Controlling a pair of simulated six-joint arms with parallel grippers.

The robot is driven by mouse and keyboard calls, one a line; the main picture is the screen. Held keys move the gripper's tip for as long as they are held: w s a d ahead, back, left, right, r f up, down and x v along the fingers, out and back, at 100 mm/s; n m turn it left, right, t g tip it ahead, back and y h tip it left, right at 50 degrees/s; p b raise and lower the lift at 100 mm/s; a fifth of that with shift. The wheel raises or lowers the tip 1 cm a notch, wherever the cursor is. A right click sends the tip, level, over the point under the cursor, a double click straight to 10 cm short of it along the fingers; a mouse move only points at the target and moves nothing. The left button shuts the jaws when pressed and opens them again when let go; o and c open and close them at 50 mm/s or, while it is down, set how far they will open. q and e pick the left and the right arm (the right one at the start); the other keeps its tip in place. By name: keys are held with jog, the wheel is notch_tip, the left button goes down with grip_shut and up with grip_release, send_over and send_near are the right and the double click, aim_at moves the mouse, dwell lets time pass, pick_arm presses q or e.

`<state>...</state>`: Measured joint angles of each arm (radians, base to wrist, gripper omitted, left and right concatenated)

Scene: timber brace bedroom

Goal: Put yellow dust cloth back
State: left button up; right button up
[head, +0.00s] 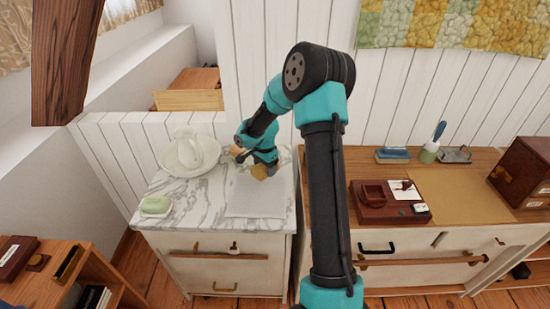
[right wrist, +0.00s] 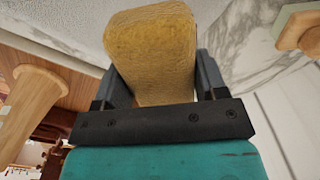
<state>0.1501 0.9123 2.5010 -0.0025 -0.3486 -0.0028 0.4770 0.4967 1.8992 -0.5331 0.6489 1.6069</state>
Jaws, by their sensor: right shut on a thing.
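The yellow dust cloth (head: 259,172) is a small folded yellow block just over the marble-topped cabinet (head: 185,212). My right gripper (head: 262,163) reaches down from the right and is shut on it. In the right wrist view the cloth (right wrist: 152,55) sits between the two dark fingers of the gripper (right wrist: 162,80). A pale grey mat (head: 255,200) lies on the marble below and in front of it. I cannot tell whether the cloth touches the mat or marble. My left gripper is not in view.
A white jug in a basin (head: 190,155) and a green soap (head: 156,206) stand left on the marble. A small tan object (head: 237,150) is close to my right wrist. The wooden dresser (head: 462,162) at right holds a red-brown box (head: 385,203) and brushes.

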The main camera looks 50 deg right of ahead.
jog(key=shift+w, duration=0.1)
jog(key=shift+w+d, duration=0.1)
jog(key=shift+w, duration=0.05)
jog(key=w+d, duration=0.3)
jog(key=d, duration=0.1)
jog(key=w+d+f, duration=0.1)
jog(key=w+d, duration=0.2)
jog(key=w, duration=0.1)
jog(key=w+d, duration=0.3)
jog(key=d, duration=0.1)
jog(key=shift+w+d+f, duration=0.15)
jog(key=shift+d+f, duration=0.05)
jog(key=shift+d, duration=0.15)
jog(key=shift+f, duration=0.1)
jog(key=shift+f, duration=1.65)
jog(key=shift+f, duration=0.2)
jog(key=o, duration=1)
jog(key=shift+c, duration=0.2)
jog(key=shift+r, duration=0.1)
